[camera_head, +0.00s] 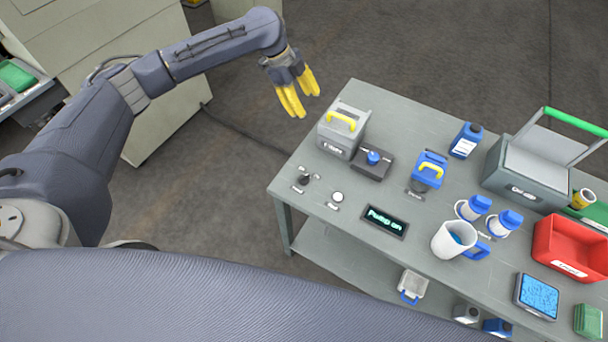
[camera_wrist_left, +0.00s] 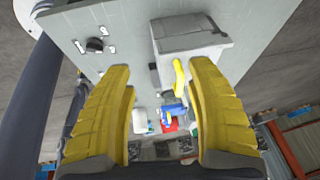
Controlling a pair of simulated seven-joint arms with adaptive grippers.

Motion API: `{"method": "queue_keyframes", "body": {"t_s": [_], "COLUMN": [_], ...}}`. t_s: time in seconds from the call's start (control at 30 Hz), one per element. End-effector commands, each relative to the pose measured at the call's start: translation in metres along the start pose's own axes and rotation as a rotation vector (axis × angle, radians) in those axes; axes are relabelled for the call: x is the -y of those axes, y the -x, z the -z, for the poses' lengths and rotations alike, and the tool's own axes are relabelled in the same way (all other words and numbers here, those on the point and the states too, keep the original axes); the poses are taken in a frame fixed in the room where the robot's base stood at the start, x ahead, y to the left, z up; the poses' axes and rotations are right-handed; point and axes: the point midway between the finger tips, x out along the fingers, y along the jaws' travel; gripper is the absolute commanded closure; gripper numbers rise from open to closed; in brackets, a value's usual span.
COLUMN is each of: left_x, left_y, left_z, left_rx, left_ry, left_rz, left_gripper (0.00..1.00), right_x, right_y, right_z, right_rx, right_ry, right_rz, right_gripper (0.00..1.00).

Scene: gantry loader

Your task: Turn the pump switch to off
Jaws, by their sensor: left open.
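The pump switch (camera_head: 304,179) is a small black rotary knob at the near left corner of the grey table. In the left wrist view a black knob (camera_wrist_left: 96,45) sits on the tabletop with small white labels around it. A dark display (camera_head: 386,221) with green letters appears to read "Pump on". My left gripper (camera_head: 306,104) has yellow fingers, open and empty. It hangs beyond the table's left edge, apart from the knob. The open fingers also show in the left wrist view (camera_wrist_left: 162,70). My right gripper is not in view.
A white button (camera_head: 337,197) sits right of the knob. Behind stand a grey box with yellow handle (camera_head: 338,141) and a dark block with blue knob (camera_head: 373,159). A white jug (camera_head: 449,241), grey case (camera_head: 520,180) and red bin (camera_head: 570,251) fill the right side.

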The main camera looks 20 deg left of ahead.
Motion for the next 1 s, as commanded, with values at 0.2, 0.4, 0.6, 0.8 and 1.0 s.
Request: {"method": "queue_keyframes", "body": {"t_s": [0.2, 0.4, 0.6, 0.8, 1.0], "left_x": [-0.079, -0.096, -0.1, -0.111, -0.123], "left_y": [-0.004, 0.001, -0.009, -0.039, -0.074], "left_z": [0.025, 0.02, 0.017, 0.017, 0.016], "left_rx": [-0.058, -0.062, -0.06, -0.062, -0.06], "left_ry": [-0.292, -0.428, -0.46, -0.458, -0.457], "left_rz": [-0.268, -0.344, -0.349, -0.35, -0.349], "left_gripper": [0.44, 0.44, 0.44, 0.44, 0.44], "right_x": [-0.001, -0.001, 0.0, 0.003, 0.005], "right_y": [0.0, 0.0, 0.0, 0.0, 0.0], "right_z": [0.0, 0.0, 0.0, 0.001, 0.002], "right_rx": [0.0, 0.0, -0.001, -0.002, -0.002], "right_ry": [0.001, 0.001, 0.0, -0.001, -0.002], "right_rz": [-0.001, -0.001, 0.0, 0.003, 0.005], "right_gripper": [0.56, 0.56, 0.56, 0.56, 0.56]}}
